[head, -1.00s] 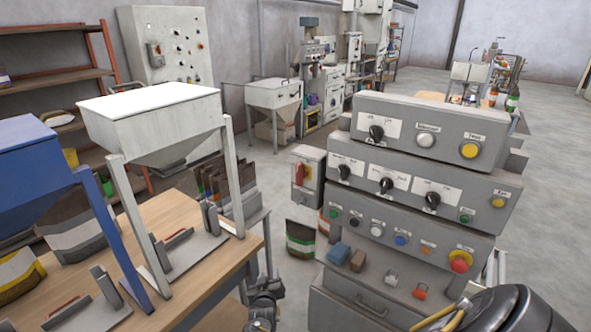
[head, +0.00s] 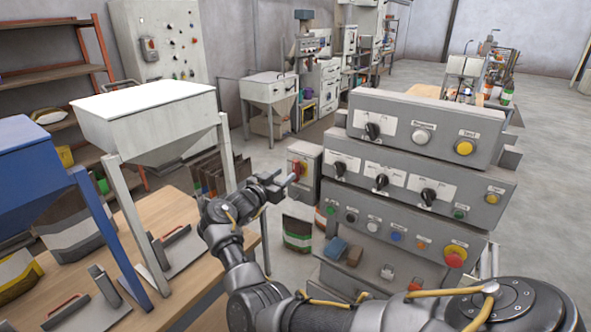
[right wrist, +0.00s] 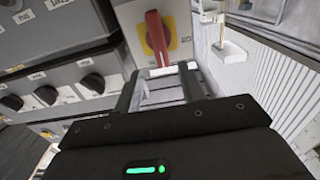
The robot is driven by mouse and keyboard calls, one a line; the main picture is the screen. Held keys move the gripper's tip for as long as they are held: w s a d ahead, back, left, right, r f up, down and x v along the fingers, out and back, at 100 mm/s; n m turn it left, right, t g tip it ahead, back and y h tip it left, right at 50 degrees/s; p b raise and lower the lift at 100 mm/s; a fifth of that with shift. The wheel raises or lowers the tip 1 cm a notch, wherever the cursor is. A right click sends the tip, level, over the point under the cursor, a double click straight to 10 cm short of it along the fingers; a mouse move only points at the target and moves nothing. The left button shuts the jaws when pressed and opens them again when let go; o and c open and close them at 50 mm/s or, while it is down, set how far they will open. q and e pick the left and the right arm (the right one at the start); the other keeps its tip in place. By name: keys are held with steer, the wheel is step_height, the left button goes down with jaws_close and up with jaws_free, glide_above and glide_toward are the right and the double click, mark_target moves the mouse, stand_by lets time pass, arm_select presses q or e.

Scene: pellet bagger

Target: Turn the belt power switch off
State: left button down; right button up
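A red rotary handle (head: 297,168) on a yellow plate sits on a grey box (head: 308,160) at the left of the control console; I take it as the belt power switch, though no label is readable. In the right wrist view the red handle (right wrist: 157,38) points up and down the picture on its yellow plate (right wrist: 172,30). My right gripper (head: 279,183) is just left of the box in the head view. In the right wrist view its fingers (right wrist: 158,84) are apart and empty, short of the handle. My left gripper is out of view.
The grey console (head: 420,185) with black knobs, coloured buttons and a red emergency button (head: 455,256) stands right of the box. A wooden table (head: 188,212) with hopper stands is at left. A bag (head: 297,233) is on the floor below the box.

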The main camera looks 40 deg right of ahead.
mark_target(294, 168)
steer(key=x, duration=0.2)
steer(key=b+x, duration=0.1)
steer(key=x, duration=0.2)
steer(key=shift+w+f, duration=0.15)
steer(key=shift+w, duration=0.1)
steer(key=shift+d, duration=0.55)
jaws_close()
steer(key=shift+a, duration=0.1)
